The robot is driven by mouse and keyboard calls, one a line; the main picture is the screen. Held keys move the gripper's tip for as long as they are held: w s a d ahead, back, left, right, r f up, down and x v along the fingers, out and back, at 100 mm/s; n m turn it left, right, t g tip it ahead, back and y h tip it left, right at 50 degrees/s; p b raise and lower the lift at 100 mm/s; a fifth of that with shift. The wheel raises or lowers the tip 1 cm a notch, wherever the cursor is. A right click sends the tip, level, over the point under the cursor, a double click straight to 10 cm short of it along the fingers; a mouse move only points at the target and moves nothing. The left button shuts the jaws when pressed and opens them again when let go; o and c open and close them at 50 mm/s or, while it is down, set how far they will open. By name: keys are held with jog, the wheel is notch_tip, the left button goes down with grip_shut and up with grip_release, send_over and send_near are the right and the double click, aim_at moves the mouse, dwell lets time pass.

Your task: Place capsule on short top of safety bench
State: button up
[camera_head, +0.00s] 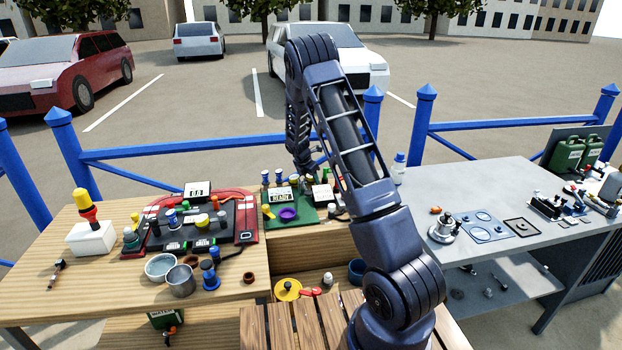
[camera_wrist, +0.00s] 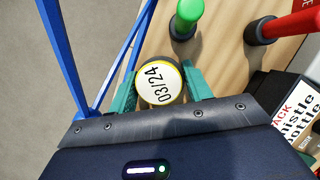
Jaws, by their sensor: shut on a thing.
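A round capsule with a white top marked "03/24" and a yellow rim (camera_wrist: 160,84) is held between the teal fingers of my gripper (camera_wrist: 162,88). Pale wooden bench top (camera_wrist: 222,50) shows beneath and beyond it; I cannot tell whether the capsule touches the wood. In the head view, my arm reaches down at the back of the short wooden top (camera_head: 345,229) in the middle. The arm and the items there hide the fingers and capsule in that view. The long wooden top (camera_head: 60,265) is at the left.
A green-topped item (camera_wrist: 188,16) and a red one (camera_wrist: 292,27) stand near the capsule. A "whistle bottle" box (camera_wrist: 298,110) is at the right. A green board (camera_head: 288,214) crowds the short top. Blue railing (camera_head: 190,150) runs close behind. A grey table (camera_head: 470,185) stands right.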

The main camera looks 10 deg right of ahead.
jog(key=o, duration=1)
jog(key=shift+f, duration=0.1)
